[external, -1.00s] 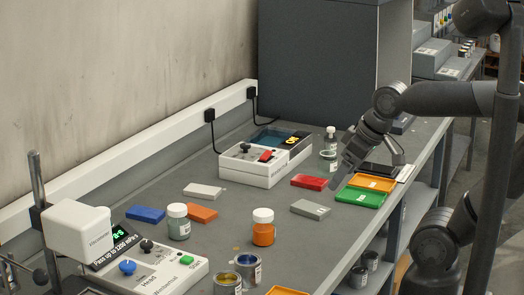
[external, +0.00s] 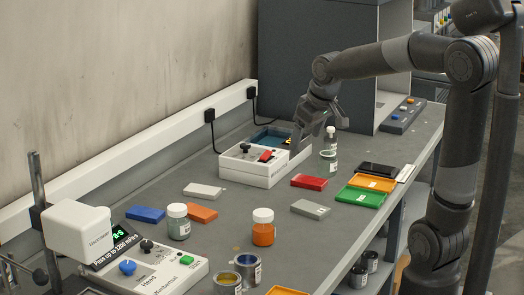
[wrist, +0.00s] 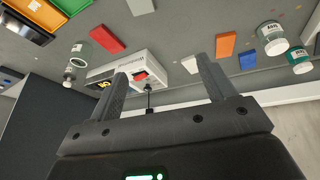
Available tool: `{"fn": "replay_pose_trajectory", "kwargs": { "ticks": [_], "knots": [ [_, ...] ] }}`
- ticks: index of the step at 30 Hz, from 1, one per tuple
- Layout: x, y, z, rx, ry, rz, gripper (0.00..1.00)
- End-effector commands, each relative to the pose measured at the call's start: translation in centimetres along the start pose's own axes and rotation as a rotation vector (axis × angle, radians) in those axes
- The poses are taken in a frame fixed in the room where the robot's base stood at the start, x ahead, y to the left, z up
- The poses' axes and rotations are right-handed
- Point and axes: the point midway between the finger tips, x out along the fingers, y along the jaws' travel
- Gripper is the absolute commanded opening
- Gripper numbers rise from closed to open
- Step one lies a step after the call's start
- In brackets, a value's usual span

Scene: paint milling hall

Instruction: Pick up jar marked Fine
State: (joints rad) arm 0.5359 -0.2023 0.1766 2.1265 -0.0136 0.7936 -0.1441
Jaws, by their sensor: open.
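No label on the jars is readable as Fine. A grey-green jar with a white lid (external: 178,224) and an orange jar (external: 263,230) stand upright on the bench in the external view. Two labelled greenish jars (wrist: 270,40) (wrist: 298,60) stand at the wrist view's right edge. My gripper (external: 312,130) is open and empty above the white device; its spread fingers show in the wrist view (wrist: 165,80).
The white device (external: 262,165) has a black knob and red switch. A small bottle (external: 331,135) stands behind the glass jar. A red block (external: 309,182), a grey block (external: 310,208) and green (external: 360,197) and orange (external: 372,183) trays lie on the bench. Open tins (external: 248,270) stand in front.

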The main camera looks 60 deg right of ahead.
Motion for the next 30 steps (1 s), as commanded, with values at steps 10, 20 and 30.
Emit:
{"fn": "replay_pose_trajectory", "kwargs": {
  "ticks": [10, 20, 30],
  "knots": [
    [8.9, 12.9, -5.1, 0.133, -0.044, 0.017, 0.76],
    [15.9, 24.6, -4.9, 0.256, -0.037, 0.006, 0.76],
    [19.5, 26.7, -4.4, 0.279, -0.034, 0.0, 0.76]
  ]
}}
